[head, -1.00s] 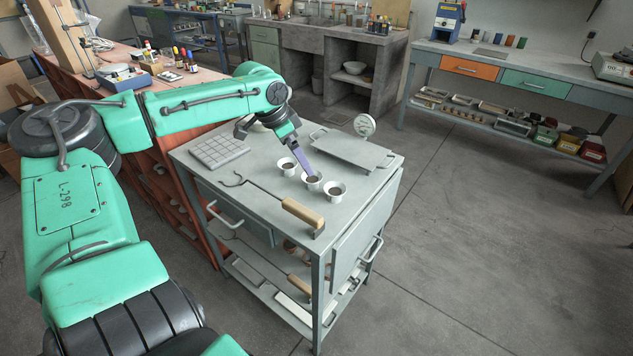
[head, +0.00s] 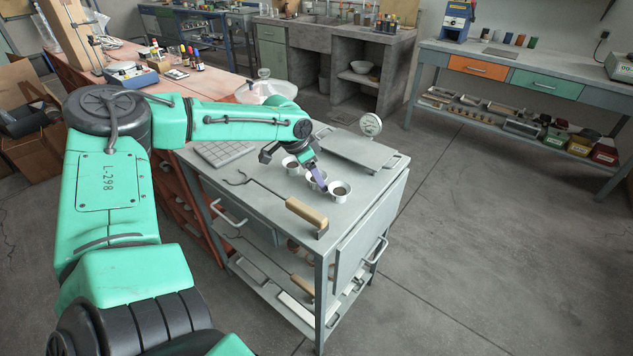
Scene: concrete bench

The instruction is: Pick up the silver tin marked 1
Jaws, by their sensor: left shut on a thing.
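Three small pale metal tins stand in a row on the grey cart top: a rear one (head: 290,165), a middle one (head: 312,184) and a front one (head: 339,192). No number is readable on any of them, so I cannot tell which is marked 1. My left gripper (head: 319,182) reaches down to the middle tin and is shut on its rim, hiding part of it. I cannot tell whether this tin is clear of the cart top. The front tin is very close beside it. My right gripper is not in view.
Open floor lies right.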

